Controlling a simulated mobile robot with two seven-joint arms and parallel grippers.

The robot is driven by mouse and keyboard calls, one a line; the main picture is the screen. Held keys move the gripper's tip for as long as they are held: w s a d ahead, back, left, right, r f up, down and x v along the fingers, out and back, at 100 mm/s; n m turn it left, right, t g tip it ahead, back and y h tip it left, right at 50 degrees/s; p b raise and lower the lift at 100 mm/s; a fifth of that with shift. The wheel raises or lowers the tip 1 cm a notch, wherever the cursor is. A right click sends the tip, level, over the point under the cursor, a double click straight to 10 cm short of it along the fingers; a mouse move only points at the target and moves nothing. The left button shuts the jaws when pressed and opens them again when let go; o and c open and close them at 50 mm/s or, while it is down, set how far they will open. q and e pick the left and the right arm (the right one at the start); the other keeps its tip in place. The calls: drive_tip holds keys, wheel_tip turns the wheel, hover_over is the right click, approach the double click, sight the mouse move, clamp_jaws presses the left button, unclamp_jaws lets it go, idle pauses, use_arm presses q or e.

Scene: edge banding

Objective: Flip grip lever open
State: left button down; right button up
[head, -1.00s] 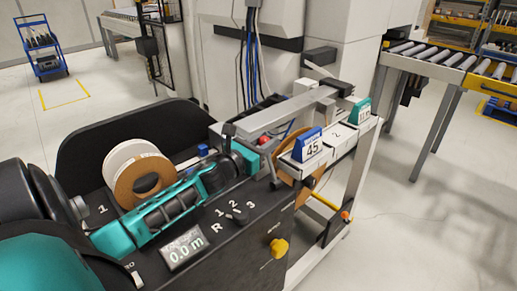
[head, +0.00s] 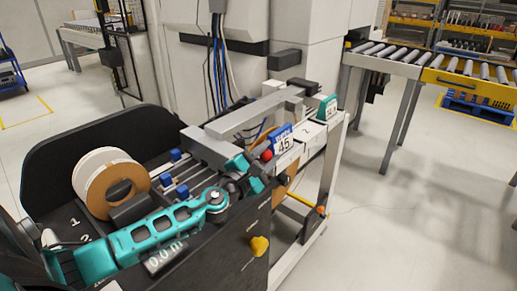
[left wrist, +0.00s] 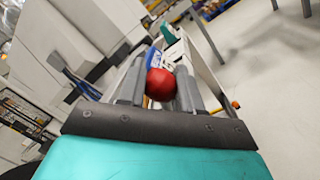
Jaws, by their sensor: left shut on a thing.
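The grip lever's red ball knob (head: 267,155) shows beside the blue tag marked 45, at the near end of the rail unit. It also shows in the left wrist view (left wrist: 160,84), between my two grey fingers. My left gripper (head: 260,163) reaches in from the left on its teal arm and is shut on this knob. The lever's shaft is hidden behind the gripper and knob. My right gripper is not in view.
A long grey beam (head: 255,111) runs just behind the knob. The blue 45 tag (head: 284,140) stands close to its right. A white and brown roll (head: 112,185) stands left of my arm. A yellow knob (head: 260,245) projects from the front panel. Open floor lies to the right.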

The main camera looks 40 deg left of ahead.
use_arm(q)
drive_tip(key=shift+d+f+m, duration=0.35)
drive_tip(key=shift+d+m, duration=0.3)
drive_tip(key=shift+m, duration=0.15)
drive_tip(key=shift+s, duration=0.1)
drive_tip(key=c, duration=0.8)
unclamp_jaws()
drive_tip(key=shift+d, duration=0.1)
drive_tip(key=shift+s+a+f+b, duration=0.1)
drive_tip(key=shift+s+f+b, duration=0.1)
drive_tip(key=shift+s, duration=1.95)
drive_tip(key=shift+s+a+f+b, duration=0.15)
drive_tip(key=shift+s+f, duration=0.1)
drive_tip(key=shift+s, duration=1.85)
drive_tip(key=shift+s+f+b, duration=0.2)
drive_tip(key=shift+s, duration=1.95)
